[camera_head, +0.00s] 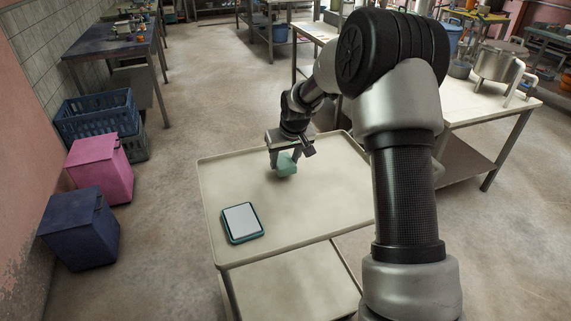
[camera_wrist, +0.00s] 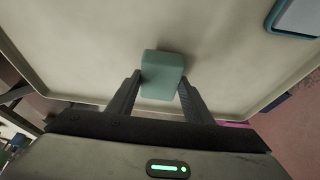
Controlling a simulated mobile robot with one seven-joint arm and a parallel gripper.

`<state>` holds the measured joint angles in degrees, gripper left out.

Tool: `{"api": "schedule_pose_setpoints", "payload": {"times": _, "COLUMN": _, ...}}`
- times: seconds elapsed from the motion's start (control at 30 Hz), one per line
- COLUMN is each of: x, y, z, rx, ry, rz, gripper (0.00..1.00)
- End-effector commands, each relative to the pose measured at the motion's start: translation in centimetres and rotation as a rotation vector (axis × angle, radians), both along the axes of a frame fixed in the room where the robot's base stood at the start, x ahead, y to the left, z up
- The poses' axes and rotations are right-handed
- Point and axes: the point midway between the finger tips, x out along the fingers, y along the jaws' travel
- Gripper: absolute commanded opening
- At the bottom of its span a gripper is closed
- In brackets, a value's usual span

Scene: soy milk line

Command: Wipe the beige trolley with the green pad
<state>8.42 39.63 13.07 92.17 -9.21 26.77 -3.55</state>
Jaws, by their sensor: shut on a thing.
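The beige trolley (camera_head: 318,215) stands in front of me, with a raised rim around its top and a lower shelf. My gripper (camera_head: 284,160) is over the far middle of its top, shut on the green pad (camera_head: 287,166). In the wrist view, the pad (camera_wrist: 162,72) sits between the two fingers (camera_wrist: 160,88) and sticks out past their tips. The pad is close to the trolley's top (camera_wrist: 95,50); I cannot tell whether it touches. A small patch of shade shows around it in the head view.
A teal-rimmed device with a pale face (camera_head: 242,222) lies on the trolley's near left part. Blue crates (camera_head: 97,118), a pink box (camera_head: 100,169) and a dark blue box (camera_head: 80,229) stand on the floor at left. A table with a metal pot (camera_head: 497,64) stands at right.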

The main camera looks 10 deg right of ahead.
Motion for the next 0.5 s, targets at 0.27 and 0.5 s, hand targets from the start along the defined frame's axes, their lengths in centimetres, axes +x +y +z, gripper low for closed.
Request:
{"api": "schedule_pose_setpoints", "payload": {"times": 0.27, "x": -0.1, "y": 0.4, "z": 2.7, "rx": 0.001, "ry": 0.002, "rz": -0.001, "gripper": 0.25}}
{"api": "schedule_pose_setpoints", "payload": {"times": 0.5, "x": -0.2, "y": 0.6, "z": 4.8, "rx": 0.001, "ry": 0.002, "rz": -0.001, "gripper": 0.25}}
